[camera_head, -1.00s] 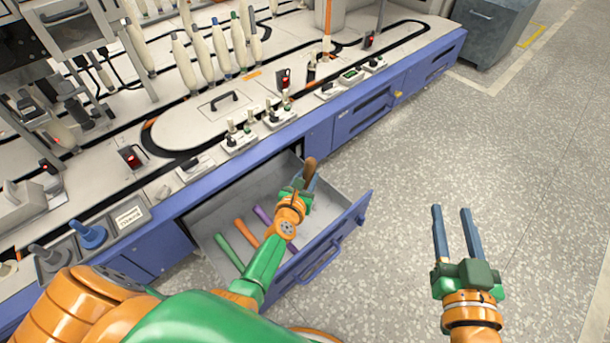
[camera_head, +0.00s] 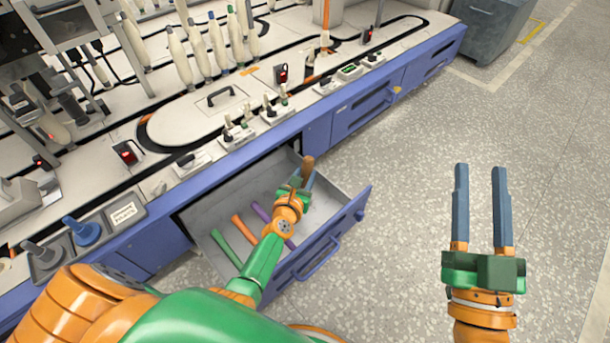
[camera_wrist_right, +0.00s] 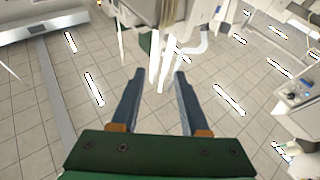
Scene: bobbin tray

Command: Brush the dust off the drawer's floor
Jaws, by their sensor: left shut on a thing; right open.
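The open drawer (camera_head: 356,201) is pulled out from the blue cabinet under the machine. Its grey floor (camera_head: 225,213) holds a green tube, an orange tube and a purple tube on the left side. My left gripper (camera_head: 301,182) is over the right part of the drawer, shut on a brown-handled thing (camera_head: 308,166), likely the brush. Its lower end is hidden by the gripper, and I cannot tell whether it touches the floor. No dust is clear at this size. My right gripper (camera_head: 481,205) is open and empty, to the right of the drawer; it also shows in the right wrist view (camera_wrist_right: 155,85).
The machine's worktop (camera_head: 180,118) with bobbins and switch boxes runs behind and above the drawer. A closed blue drawer (camera_head: 363,110) is farther right. The speckled floor (camera_head: 420,150) around my right gripper is clear. A grey cabinet (camera_head: 490,28) stands at the back.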

